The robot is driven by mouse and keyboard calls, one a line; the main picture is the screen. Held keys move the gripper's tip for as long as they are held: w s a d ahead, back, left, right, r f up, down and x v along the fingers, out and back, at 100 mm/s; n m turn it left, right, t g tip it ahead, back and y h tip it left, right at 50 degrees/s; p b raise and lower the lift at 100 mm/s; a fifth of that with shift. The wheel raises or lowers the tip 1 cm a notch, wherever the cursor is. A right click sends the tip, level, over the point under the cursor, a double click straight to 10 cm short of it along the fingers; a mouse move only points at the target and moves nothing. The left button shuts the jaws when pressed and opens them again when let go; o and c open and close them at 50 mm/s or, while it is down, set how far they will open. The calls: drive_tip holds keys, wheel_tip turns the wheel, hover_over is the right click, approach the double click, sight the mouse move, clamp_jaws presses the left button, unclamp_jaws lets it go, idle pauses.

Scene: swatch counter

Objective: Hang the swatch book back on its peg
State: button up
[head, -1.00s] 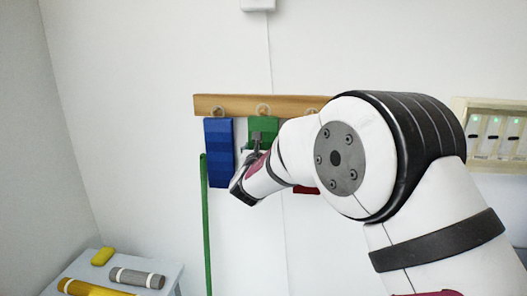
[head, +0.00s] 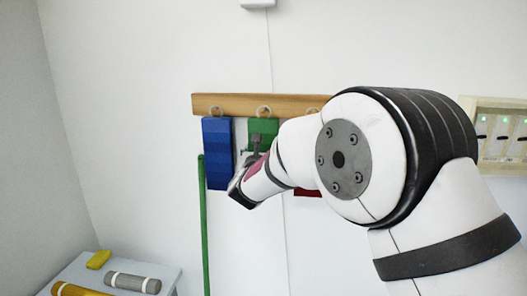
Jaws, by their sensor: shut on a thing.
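The green swatch book (head: 264,126) is upright in front of the wooden peg rail (head: 237,104), at its middle position. Its pale ring (head: 264,111) shows against the rail; I cannot tell whether it is around the peg or only in front of it. My gripper (head: 256,139) is shut on the green book, and its fingers and wrist hide the book's lower part. A blue swatch book (head: 217,153) hangs by its ring at the left. A red swatch book (head: 308,192) shows only at its lower edge, behind my arm.
A pale frame with lit units (head: 498,101) is at right.

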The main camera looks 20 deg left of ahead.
drive_tip(key=o, duration=1.5)
drive_tip(key=shift+o, duration=0.2)
